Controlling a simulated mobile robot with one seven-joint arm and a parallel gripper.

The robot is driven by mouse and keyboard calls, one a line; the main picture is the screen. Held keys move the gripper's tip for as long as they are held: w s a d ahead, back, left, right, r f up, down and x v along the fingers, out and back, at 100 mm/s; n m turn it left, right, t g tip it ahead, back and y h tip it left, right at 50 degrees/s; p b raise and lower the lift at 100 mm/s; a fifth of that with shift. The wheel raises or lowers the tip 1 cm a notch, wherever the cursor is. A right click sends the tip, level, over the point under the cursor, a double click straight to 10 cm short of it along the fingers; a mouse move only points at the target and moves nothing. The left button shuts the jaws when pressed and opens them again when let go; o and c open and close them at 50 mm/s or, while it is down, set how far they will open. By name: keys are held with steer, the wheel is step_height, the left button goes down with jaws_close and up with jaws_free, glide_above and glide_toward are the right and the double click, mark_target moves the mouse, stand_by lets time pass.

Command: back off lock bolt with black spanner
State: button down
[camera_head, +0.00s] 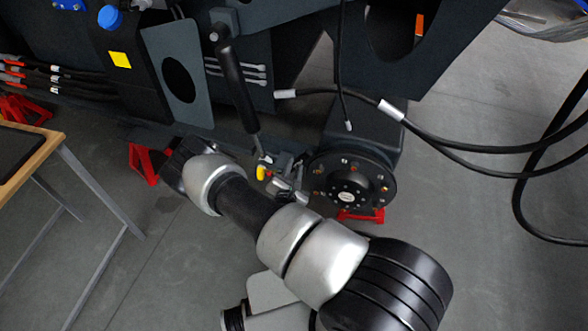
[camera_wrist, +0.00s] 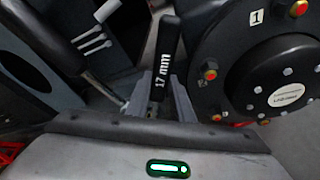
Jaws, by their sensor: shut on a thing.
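A black spanner (camera_wrist: 165,55) marked "17 mm" stands in the middle of the wrist view, its black length pointing up and away. My gripper (camera_wrist: 166,85) is shut on it, with a grey finger on each side. In the head view my gripper is small and partly hidden by my wrist, beside the hub, and the spanner is hard to make out there. The round black hub (camera_head: 345,185) is just right of my gripper; it also fills the right of the wrist view (camera_wrist: 245,75). Several orange-tipped bolts ring its flange. I cannot tell which one is the lock bolt, or whether the spanner touches any bolt.
A black-handled lever (camera_head: 237,85) hangs from the chassis just above my gripper; it is close at left in the wrist view (camera_wrist: 45,35). Black hoses (camera_head: 440,140) cross at right. A red stand (camera_head: 147,163) is at left, beside a wooden-topped table (camera_head: 45,150).

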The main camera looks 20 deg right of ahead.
steer(key=shift+w+a+r+n+g+h, duration=0.15)
steer(key=shift+w+a+r+n, duration=0.2)
steer(key=shift+w+a+n, duration=0.15)
steer(key=shift+w+a+r+n+g+h, duration=0.15)
steer(key=shift+w+a+r+n, duration=0.2)
steer(key=shift+a, duration=0.25)
steer(key=shift+w+a+r+n+g+h+b, duration=0.2)
steer(key=shift+w+a+n+b, duration=0.25)
steer(key=shift+a, duration=0.15)
steer(key=shift+w+a+r+n+g+h+b, duration=0.15)
steer(key=shift+w+a+n+b, duration=0.15)
steer(key=shift+w+a+b, duration=0.2)
steer(key=shift+a, duration=0.1)
steer(key=shift+w+a+n+g+h+b, duration=0.2)
steer(key=shift+w+a+n+b, duration=0.25)
steer(key=shift+a+b, duration=0.15)
steer(key=shift+w+a+n+g+h+b, duration=0.15)
steer(key=shift+w+a+n+b, duration=0.25)
steer(key=shift+a+b, duration=0.2)
